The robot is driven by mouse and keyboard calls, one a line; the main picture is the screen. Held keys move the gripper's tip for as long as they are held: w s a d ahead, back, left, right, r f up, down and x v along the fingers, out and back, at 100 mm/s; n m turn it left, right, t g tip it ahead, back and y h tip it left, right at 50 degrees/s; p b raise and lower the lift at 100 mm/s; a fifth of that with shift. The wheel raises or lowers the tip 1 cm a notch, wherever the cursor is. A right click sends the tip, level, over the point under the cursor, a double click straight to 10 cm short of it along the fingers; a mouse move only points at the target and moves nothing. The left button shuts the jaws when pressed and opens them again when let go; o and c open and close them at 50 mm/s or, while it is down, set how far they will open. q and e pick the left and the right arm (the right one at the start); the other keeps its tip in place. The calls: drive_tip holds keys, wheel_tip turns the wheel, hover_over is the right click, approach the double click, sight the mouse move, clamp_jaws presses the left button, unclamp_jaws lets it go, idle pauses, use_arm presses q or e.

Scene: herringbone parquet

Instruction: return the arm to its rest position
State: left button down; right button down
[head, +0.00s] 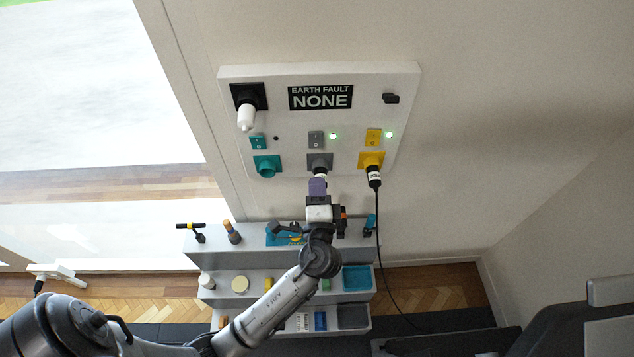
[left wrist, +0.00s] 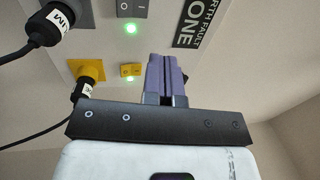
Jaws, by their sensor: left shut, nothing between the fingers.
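My left arm (head: 275,305) reaches up from the lower left across the stepped shelf towards the wall panel (head: 235,100). Its gripper (head: 318,187) has purple fingers that are shut with nothing between them. In the head view they overlap the area just below the grey socket (head: 319,160). In the left wrist view the shut fingers (left wrist: 165,75) stand apart from both plugs. A black plug (left wrist: 50,24) is in the grey socket and another (head: 374,179) is in the yellow socket (head: 370,160). My right gripper is not in view.
The panel carries a sign (head: 320,97) reading "EARTH FAULT NONE", a white-capped black fitting (head: 246,115) and an empty-looking teal socket (head: 267,166). Green lights glow by the grey and yellow switches. A black cable (head: 379,250) hangs right of the shelf (head: 260,262), which holds small items and bins.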

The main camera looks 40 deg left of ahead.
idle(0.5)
use_arm(q)
drive_tip(key=s+d+f+n+g+h+p, duration=0.1)
drive_tip(key=s+d+f+n+g+h, duration=0.4)
drive_tip(key=n+h, duration=0.45)
drive_tip(key=s+d+f+m+g+h+p, duration=0.1)
drive_tip(key=s+p, duration=0.3)
drive_tip(key=s, duration=0.6)
drive_tip(key=s+d+f+m+g+h+p, duration=0.1)
drive_tip(key=s+g+h+p, duration=0.3)
drive_tip(key=s, duration=0.7)
drive_tip(key=shift+d+f+g, duration=0.2)
drive_tip(key=shift+d+g, duration=0.1)
drive_tip(key=shift+m, duration=0.25)
